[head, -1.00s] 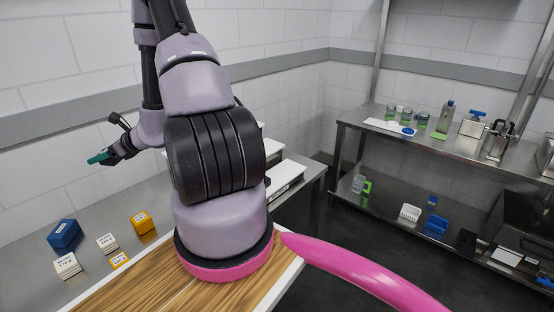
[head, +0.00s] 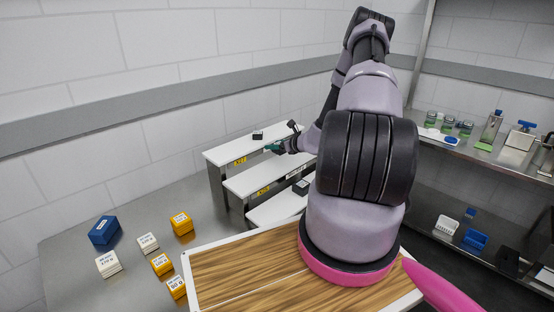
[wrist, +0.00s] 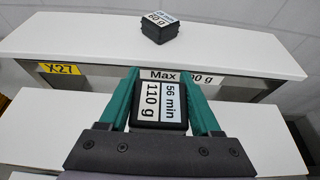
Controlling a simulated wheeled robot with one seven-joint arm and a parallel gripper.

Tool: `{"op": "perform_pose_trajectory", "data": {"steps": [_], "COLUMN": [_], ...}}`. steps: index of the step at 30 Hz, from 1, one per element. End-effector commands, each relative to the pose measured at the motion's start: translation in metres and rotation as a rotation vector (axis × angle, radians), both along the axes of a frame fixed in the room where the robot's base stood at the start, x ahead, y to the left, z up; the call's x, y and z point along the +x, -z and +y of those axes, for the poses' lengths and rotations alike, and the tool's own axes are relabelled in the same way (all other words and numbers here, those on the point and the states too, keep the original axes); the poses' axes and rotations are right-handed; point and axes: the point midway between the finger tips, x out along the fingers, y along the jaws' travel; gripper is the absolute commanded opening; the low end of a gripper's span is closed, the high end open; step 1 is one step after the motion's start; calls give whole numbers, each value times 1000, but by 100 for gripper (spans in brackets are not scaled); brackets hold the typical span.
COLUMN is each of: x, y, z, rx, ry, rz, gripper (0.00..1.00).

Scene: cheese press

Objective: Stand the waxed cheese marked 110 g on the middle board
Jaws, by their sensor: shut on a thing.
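My gripper (wrist: 163,90) is shut on a black waxed cheese (wrist: 160,110), whose label reads 56 min and 110 g. The cheese sits between the green fingers with its label facing the wrist camera. In the head view my gripper (head: 274,148) is near the stepped white boards, and the held cheese is not clear there. In the wrist view the cheese appears over the white middle board (wrist: 50,125), in front of the upper board. I cannot tell whether it touches the middle board (head: 250,181).
A dark block (head: 302,187) is on the lowest board (head: 280,208). Blue (head: 103,230), white and orange blocks stand at left.

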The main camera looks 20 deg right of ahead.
Motion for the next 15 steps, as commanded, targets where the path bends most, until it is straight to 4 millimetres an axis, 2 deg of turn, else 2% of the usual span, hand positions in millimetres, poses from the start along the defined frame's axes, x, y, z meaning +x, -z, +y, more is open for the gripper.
{"op": "perform_pose_trajectory", "data": {"steps": [10, 15], "x": [0, 0], "y": [45, 55], "z": [0, 1], "rx": [2, 0], "ry": [1, -1], "rz": [0, -1], "gripper": [5, 5]}}
